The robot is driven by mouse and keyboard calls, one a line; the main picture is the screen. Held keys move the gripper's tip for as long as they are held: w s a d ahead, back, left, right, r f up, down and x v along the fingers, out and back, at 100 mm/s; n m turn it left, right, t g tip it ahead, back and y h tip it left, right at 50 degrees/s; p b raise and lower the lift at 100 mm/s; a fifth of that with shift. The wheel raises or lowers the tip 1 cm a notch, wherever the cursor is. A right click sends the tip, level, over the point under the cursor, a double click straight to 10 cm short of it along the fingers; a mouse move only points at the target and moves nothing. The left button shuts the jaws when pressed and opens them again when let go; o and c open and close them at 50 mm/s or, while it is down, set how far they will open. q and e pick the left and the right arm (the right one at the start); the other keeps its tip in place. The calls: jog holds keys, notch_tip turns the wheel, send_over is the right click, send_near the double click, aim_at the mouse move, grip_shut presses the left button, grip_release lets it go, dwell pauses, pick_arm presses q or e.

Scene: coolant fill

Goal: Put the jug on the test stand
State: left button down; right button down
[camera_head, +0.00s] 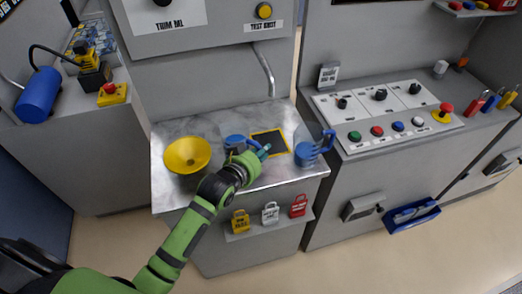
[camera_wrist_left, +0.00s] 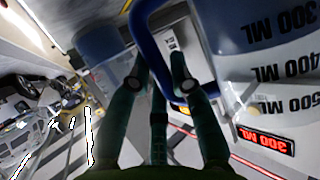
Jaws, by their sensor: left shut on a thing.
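In the head view a clear jug with blue parts (camera_head: 234,138) is at my left gripper (camera_head: 265,151), over the metal worktop. My left gripper is shut on its blue handle. In the left wrist view the jug (camera_wrist_left: 260,75) fills the upper right with its volume marks, and the blue handle (camera_wrist_left: 142,22) runs by the fingers (camera_wrist_left: 165,82). A dark square pad with a yellow border (camera_head: 270,143), seemingly the test stand, lies just behind and right of the gripper. The jug's underside is hidden. My right gripper is not in view.
A button console (camera_head: 385,115) is to the right.

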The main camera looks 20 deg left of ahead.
pick_arm(q)
jog(key=c, duration=1.1)
grip_release()
jog(key=shift+f, duration=0.1)
jog(key=b+v, duration=0.1)
jog(key=v, duration=1.1)
